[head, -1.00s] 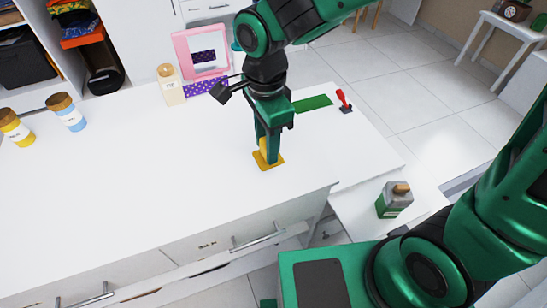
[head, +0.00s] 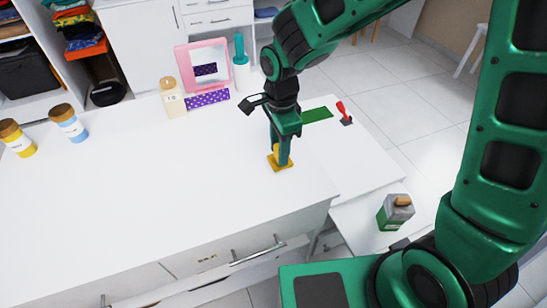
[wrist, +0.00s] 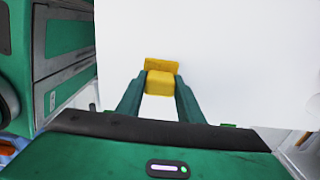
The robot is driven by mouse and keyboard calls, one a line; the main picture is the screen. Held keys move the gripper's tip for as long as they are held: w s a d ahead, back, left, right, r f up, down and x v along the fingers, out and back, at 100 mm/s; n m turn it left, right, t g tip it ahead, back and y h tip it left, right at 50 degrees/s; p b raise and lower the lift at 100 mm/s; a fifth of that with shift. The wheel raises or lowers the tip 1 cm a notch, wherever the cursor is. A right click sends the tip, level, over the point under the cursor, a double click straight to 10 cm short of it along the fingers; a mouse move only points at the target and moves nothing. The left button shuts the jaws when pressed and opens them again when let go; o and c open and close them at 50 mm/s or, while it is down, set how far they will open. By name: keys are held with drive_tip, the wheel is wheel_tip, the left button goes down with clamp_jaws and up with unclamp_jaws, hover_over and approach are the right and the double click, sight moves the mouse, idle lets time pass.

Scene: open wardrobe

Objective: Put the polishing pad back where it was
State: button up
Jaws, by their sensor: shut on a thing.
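The polishing pad appears to be the yellow piece with a flat base and a raised grip (head: 281,164). It also shows in the wrist view (wrist: 160,83). My gripper (head: 280,157) points down and is shut on the raised grip, with one finger on each side of it in the wrist view (wrist: 160,88). The pad is at or just above the white countertop (head: 130,190), near its front right part. I cannot tell whether its base touches the surface. Part of the grip is hidden by my fingers in the head view.
A purple dotted strip (head: 207,98), pink-framed mirror (head: 203,68), cream bottle (head: 172,98) and teal-topped bottle (head: 240,70) stand behind. Two jars (head: 68,123) are left. A green-grey container (head: 396,212) is lower right.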

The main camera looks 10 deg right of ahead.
drive_tip(key=shift+f, duration=2)
drive_tip(key=o, duration=1.1)
wheel_tip(320, 180, up, 12)
drive_tip(key=shift+r, duration=0.1)
